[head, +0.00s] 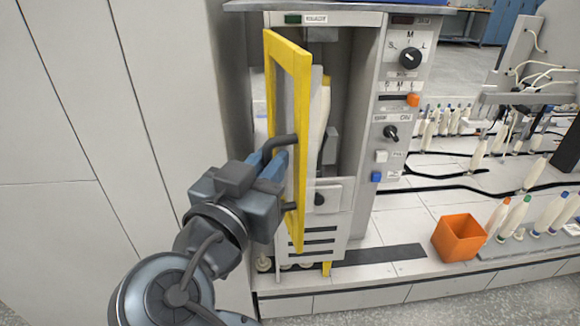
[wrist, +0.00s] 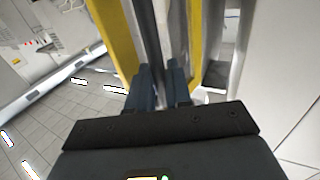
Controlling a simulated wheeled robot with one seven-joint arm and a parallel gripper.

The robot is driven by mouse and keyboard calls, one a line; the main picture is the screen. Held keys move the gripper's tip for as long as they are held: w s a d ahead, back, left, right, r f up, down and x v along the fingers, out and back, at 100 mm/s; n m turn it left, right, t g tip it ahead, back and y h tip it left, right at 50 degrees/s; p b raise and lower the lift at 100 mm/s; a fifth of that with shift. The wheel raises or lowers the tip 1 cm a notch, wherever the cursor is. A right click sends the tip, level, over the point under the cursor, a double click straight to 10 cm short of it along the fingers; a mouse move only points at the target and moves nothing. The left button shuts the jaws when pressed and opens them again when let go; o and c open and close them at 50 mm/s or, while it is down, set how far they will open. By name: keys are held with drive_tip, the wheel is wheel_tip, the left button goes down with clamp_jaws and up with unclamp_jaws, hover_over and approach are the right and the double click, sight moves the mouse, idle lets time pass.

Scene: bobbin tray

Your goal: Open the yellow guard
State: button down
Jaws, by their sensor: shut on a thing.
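The yellow guard (head: 303,110) is a tall framed door on the grey machine cabinet. In the head view it stands swung outward from the cabinet front, and part of the recess shows to its right. My gripper (head: 276,166) is at the guard's dark handle (head: 283,141), with its blue fingers closed around the bar. In the wrist view my gripper (wrist: 160,76) has a finger on each side of the dark handle bar (wrist: 148,40), with yellow frame (wrist: 110,35) on both sides. My gripper hides part of the guard's lower left in the head view.
The control panel (head: 405,75) with knobs and buttons is right of the recess. An orange bin (head: 460,238) and several bobbins (head: 515,215) stand farther right. A pale wall panel (head: 90,130) is close on the left. Floor in front is partly visible.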

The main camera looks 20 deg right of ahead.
drive_tip(key=shift+w+a, duration=0.4)
drive_tip(key=shift+a, duration=0.1)
drive_tip(key=shift+r, duration=0.1)
drive_tip(key=c, duration=1.2)
unclamp_jaws()
drive_tip(key=shift+v, duration=3.9)
